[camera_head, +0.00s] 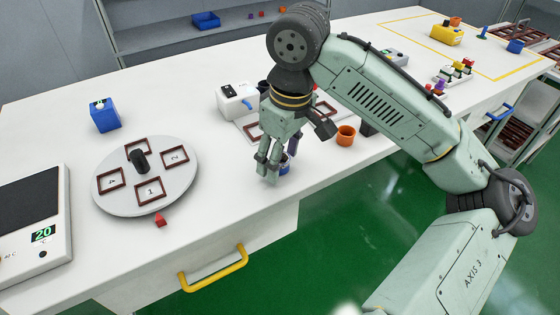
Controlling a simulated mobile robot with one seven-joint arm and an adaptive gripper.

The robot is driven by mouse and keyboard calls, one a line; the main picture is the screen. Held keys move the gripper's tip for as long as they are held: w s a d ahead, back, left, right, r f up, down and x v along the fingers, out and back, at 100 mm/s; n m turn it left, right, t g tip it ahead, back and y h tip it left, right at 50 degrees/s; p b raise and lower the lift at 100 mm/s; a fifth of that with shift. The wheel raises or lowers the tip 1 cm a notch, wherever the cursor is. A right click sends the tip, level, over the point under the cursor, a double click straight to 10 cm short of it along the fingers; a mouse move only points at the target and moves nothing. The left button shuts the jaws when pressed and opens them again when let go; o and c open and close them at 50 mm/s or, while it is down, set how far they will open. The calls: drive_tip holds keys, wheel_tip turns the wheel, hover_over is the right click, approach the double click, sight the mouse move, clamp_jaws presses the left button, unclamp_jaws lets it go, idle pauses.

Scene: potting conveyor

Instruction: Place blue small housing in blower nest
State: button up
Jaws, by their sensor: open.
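My gripper (274,168) points down near the front edge of the white table, with its fingers open. A small blue housing (285,167) is at the fingertips, partly hidden by them. I cannot tell whether the fingers touch it. A white machine (237,100) with a dark top stands behind and to the left of my gripper. A white plate with dark red frames (252,131) lies in front of it, partly hidden by my arm. I cannot tell which part is the blower nest.
An orange cup (345,136) stands right of my gripper.

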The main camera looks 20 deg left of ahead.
drive_tip(key=shift+f, duration=0.2)
drive_tip(key=c, duration=1)
drive_tip(key=shift+r, duration=0.2)
